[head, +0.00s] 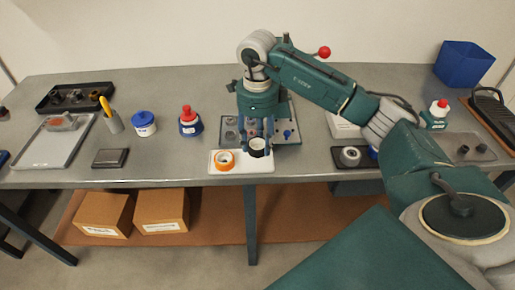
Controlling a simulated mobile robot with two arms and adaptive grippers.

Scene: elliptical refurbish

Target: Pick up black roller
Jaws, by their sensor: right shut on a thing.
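The black roller (258,147), a short black ring with a pale inside, is at the right part of a white tray (240,168) near the table's front edge. My right gripper (257,138) points down at it and is shut on it, its fingers at the roller's sides. I cannot tell whether the roller still touches the tray. An orange ring (225,158) lies on the tray's left part. My left gripper is not in view.
A grey roll (350,155) sits to the right.

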